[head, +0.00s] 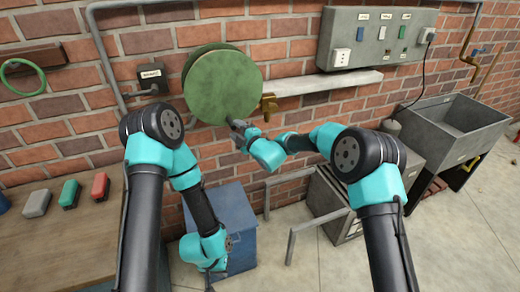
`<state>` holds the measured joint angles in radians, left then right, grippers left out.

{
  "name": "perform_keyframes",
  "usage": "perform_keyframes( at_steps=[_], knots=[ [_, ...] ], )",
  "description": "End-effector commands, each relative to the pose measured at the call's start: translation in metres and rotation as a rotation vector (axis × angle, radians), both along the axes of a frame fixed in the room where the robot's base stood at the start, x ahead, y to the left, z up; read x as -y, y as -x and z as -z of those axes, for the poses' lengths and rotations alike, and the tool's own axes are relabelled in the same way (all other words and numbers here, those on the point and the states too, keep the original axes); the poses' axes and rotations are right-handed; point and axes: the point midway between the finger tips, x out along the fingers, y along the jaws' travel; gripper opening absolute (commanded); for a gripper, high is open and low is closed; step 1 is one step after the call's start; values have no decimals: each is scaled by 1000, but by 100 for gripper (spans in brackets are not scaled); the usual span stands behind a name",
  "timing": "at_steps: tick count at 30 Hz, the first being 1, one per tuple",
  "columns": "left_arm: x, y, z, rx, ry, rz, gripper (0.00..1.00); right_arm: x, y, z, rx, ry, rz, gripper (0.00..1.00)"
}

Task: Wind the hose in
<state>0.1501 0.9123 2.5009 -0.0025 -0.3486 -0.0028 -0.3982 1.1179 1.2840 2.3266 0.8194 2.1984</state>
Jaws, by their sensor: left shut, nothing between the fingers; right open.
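A round green reel (226,84) is mounted on the brick wall, left of the middle in the head view. I cannot make out a loose run of hose. My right gripper (236,125) is at the lower rim of the reel, pointing at it. It is open, but its fingers are small and I cannot tell whether they touch anything. My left gripper (209,273) is low in front of the blue cabinet, well below the reel. It is shut and empty.
A brass tap (268,104) sits just right of the reel, below a pale shelf (325,84). A green ring (22,78) hangs at the far left. A workbench (60,240) stands left, a blue cabinet (236,215) below, and a sink (455,125) right.

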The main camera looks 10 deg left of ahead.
Motion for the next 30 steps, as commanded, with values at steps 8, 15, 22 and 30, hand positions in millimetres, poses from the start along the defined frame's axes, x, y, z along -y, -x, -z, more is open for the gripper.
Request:
perform_keyframes(
  at_steps=[8, 15, 22, 30],
  knots=[
    [0, 0, 0, 0, 0, 0, 0, 37, 25, 5, -2, -1, 1, 48],
    [0, 0, 0, 0, 0, 0, 0, 71, 49, 10, -2, 0, 0, 48],
    [0, 0, 0, 0, 0, 0, 0, 102, 70, 15, 0, 0, 0, 48],
    [0, 0, 0, 0, 0, 0, 0, 113, 78, 17, 2, 0, -1, 48]
  ],
)
